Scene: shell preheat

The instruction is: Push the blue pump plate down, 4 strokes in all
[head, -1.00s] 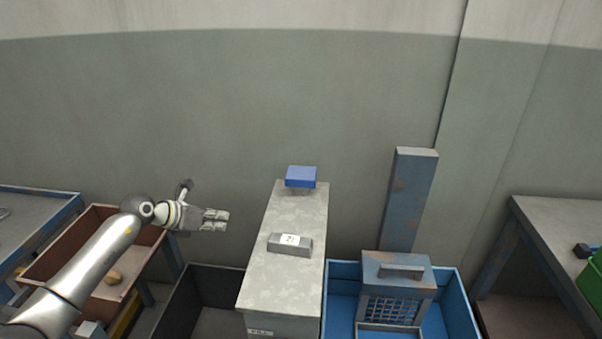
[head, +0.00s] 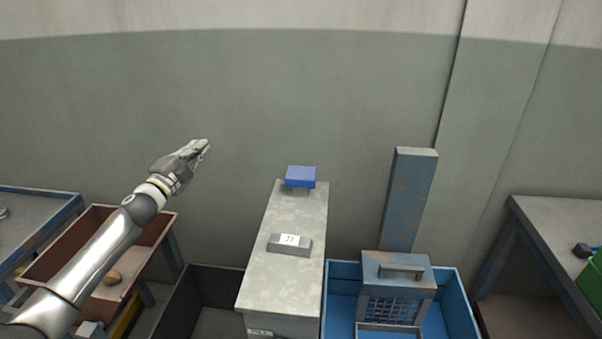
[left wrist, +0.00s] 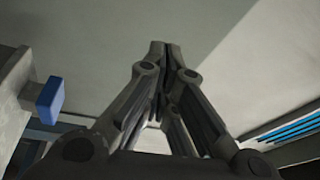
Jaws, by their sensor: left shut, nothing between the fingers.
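The blue pump plate (head: 301,176) sits at the far end of the grey cabinet top, raised slightly above it in the head view. It also shows at the left edge of the left wrist view (left wrist: 50,100). My left gripper (head: 204,146) is up and to the left of the plate, apart from it, with its fingers pointing up and to the right. In the left wrist view its fingertips (left wrist: 165,46) are together with nothing between them. My right gripper is in neither view.
The grey cabinet (head: 285,285) bears a small block with a number label (head: 290,243). A dark bin (head: 215,272) stands left of it and a blue bin (head: 462,300) right. A brown tray (head: 165,222) lies under my left arm. The space between gripper and plate is clear.

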